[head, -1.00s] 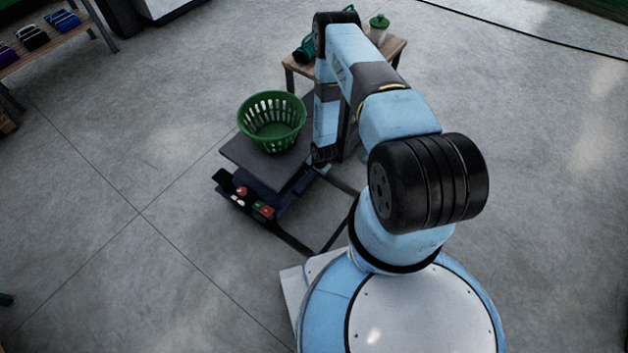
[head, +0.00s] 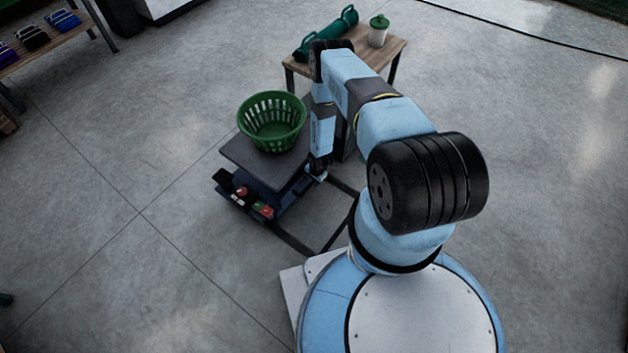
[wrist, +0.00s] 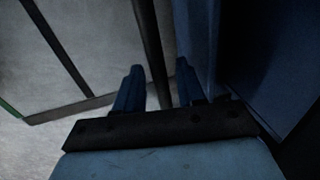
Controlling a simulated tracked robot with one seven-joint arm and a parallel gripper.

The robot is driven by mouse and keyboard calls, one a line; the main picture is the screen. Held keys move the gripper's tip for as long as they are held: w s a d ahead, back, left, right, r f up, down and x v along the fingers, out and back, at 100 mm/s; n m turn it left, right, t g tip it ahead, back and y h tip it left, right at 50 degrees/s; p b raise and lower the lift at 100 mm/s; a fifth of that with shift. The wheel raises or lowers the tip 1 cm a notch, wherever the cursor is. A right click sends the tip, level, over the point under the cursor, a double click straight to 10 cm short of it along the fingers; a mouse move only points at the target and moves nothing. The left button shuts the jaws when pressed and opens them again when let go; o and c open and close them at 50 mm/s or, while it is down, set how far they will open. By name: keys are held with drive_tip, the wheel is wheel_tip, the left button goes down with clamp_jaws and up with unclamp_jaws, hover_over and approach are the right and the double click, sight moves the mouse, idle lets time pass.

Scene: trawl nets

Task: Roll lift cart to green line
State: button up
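The lift cart (head: 262,166) stands left of my arm in the head view, with a dark flat platform and dark frame bars low near the floor. A green slatted basket (head: 272,122) sits upright on the platform. My gripper (head: 318,172) points down at the cart's near right side; its fingers are hard to make out there. In the wrist view my gripper's (wrist: 160,76) two blue fingers are apart, with a dark bar (wrist: 151,45) running between them; I cannot tell whether they touch it. A green strip (wrist: 10,110) shows at the left edge; I cannot tell if it is the green line.
A shelf (head: 45,45) with blue and dark items is at the upper left. The floor at left and right is open. A dark cable (head: 520,32) crosses the upper right.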

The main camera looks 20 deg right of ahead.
clamp_jaws()
idle(0.3)
